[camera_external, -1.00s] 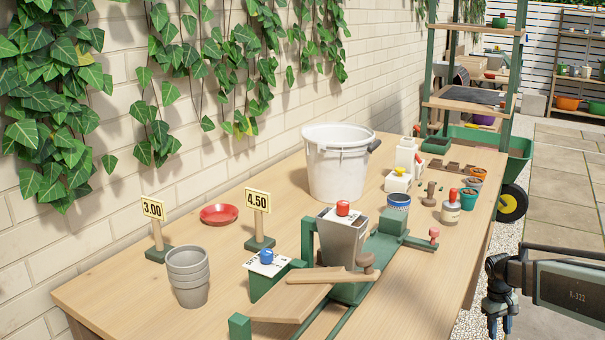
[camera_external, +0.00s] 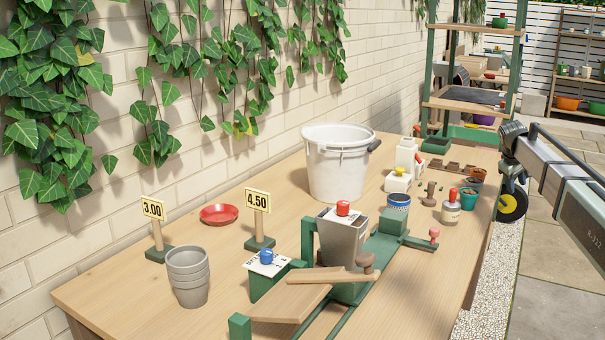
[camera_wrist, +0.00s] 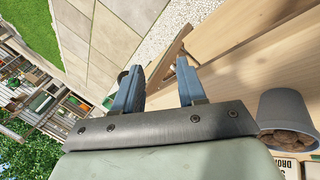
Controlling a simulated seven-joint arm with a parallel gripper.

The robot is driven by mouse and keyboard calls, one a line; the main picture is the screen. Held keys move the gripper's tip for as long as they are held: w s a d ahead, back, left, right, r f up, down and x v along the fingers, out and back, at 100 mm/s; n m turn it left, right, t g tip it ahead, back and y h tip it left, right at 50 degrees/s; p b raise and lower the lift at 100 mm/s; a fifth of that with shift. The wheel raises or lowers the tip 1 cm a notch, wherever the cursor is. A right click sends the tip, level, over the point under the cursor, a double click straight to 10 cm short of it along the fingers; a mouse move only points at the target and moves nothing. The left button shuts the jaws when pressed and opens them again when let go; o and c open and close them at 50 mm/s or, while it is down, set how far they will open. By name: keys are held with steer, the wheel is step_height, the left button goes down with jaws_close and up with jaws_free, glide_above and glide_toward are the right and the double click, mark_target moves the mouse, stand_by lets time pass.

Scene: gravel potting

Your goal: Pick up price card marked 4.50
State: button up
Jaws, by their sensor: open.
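The price card marked 4.50 (camera_external: 257,201) is a pale yellow card with a dark border. It stands upright on a wooden post with a green base, on the bench left of the white bucket. A similar card marked 3.00 (camera_external: 153,208) stands further left. My gripper (camera_wrist: 157,72) is open and empty in the wrist view, with its two blue-grey fingers apart. In the external view my gripper (camera_external: 511,165) is at the right, past the bench edge and far from the 4.50 card. The wrist view does not show the 4.50 card.
A red saucer (camera_external: 219,215) lies between the cards. Stacked grey pots (camera_external: 187,277) stand in front. The white bucket (camera_external: 337,165), a green rig with a grey hopper (camera_external: 342,243) and several small pots and bottles occupy the bench. A grey pot (camera_wrist: 287,110) holds brown lumps.

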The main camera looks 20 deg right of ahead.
steer(key=w+a+r+n+t, duration=0.1)
steer(key=w+a+r, duration=0.25)
steer(key=r, duration=0.25)
steer(key=w+a+r+n+t, duration=0.1)
steer(key=w+a+r, duration=0.2)
steer(key=w+r, duration=0.3)
steer(key=w+a+r+n+t+y, duration=0.1)
steer(key=a+r, duration=0.2)
steer(key=a, duration=0.4)
steer(key=w+a+r+n, duration=0.1)
steer(key=a+r, duration=0.3)
steer(key=a, duration=0.3)
steer(key=n+g+y, duration=0.2)
steer(key=n+y, duration=0.2)
steer(key=y, duration=0.3)
glide_toward(257, 191)
steer(key=x, duration=0.5)
steer(key=shift+w+d+f, duration=0.25)
steer(key=shift+f, duration=0.15)
steer(key=shift+y, duration=0.3)
steer(key=shift+x, duration=2.6)
steer(key=shift+s, duration=0.15)
